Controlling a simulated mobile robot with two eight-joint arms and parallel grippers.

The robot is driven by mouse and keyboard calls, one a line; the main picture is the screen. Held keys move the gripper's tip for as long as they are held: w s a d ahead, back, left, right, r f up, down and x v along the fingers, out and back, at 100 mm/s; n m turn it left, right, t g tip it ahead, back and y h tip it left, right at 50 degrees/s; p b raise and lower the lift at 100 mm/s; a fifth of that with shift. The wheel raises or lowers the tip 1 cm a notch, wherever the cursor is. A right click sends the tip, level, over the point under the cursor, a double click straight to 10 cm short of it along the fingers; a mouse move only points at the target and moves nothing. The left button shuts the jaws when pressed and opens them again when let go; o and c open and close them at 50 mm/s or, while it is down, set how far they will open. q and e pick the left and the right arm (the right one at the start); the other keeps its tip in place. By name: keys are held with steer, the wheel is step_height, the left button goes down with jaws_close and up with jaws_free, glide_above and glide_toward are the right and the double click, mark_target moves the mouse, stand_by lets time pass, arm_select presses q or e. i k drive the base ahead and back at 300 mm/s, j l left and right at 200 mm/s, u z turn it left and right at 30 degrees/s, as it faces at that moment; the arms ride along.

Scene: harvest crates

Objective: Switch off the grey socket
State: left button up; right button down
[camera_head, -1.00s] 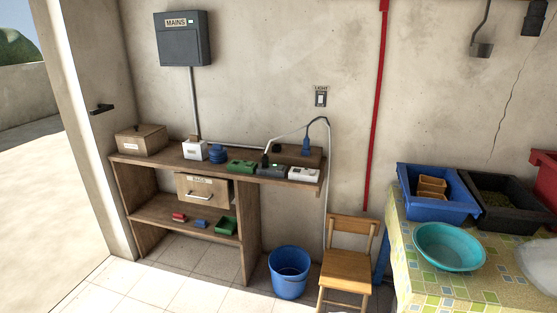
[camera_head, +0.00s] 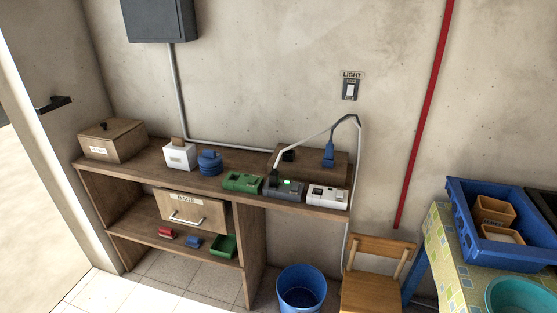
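The grey socket (camera_head: 284,190) sits on the top of the wooden shelf unit, between a green socket (camera_head: 242,182) and a white socket (camera_head: 327,197). A black plug with a pale cable stands in its left part, and a small green light shows on it. The position of its switch is too small to tell. Neither of my grippers is in view.
The wooden shelf unit (camera_head: 130,171) stands against the wall. Behind the sockets is a wooden block (camera_head: 312,165) with a blue plug (camera_head: 328,154). A blue bucket (camera_head: 301,290) and wooden chair (camera_head: 375,290) stand in front at right. A lidded wooden box (camera_head: 112,141) is at left.

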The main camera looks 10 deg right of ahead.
mark_target(295, 186)
steer(key=i+u, duration=0.15)
steer(key=i, duration=0.5)
steer(key=i+l+u, duration=0.1)
steer(key=i+l, duration=0.15)
steer(key=i, duration=0.45)
